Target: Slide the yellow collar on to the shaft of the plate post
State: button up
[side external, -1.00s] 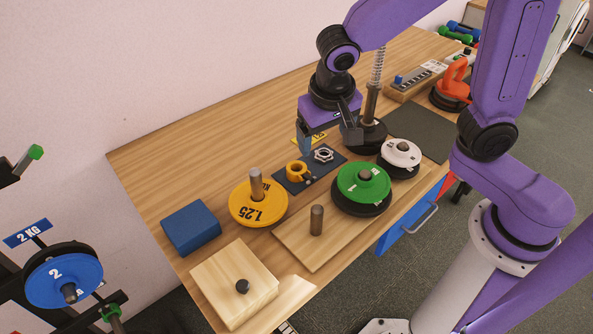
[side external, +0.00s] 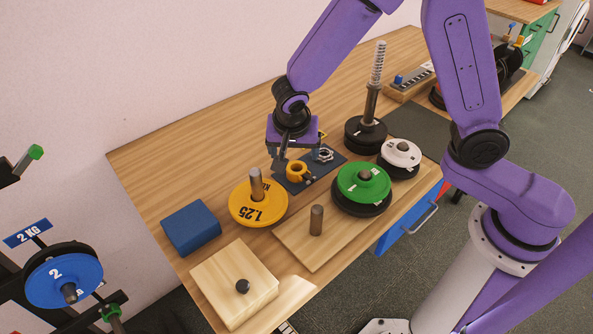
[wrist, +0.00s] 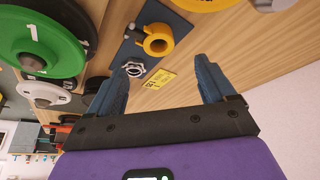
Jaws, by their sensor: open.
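The yellow collar (side external: 295,172) is a small ring with a side screw. It lies on a dark blue-grey mat (side external: 287,187) and also shows in the wrist view (wrist: 158,42). My gripper (side external: 298,158) is above and behind the collar, open and empty. In the wrist view its two fingers (wrist: 170,72) are apart, with the collar beyond the tips and a little left. A short shaft (side external: 256,178) stands up through a yellow 1.25 plate (side external: 250,212), left of the mat. A tall post (side external: 372,103) with a coiled upper part stands behind; I cannot tell which is the plate post.
A silver star-shaped nut (side external: 325,155) lies beside the collar. A wooden board (side external: 289,239) carries a bare peg (side external: 316,220) and green (side external: 360,186) and white (side external: 401,151) plates. A blue block (side external: 190,228) and wooden block (side external: 235,285) stand at left.

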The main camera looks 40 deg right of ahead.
aim_at(296, 166)
jog(key=shift+x, duration=4.8)
jog(key=shift+d, duration=0.1)
jog(key=c, duration=1.2)
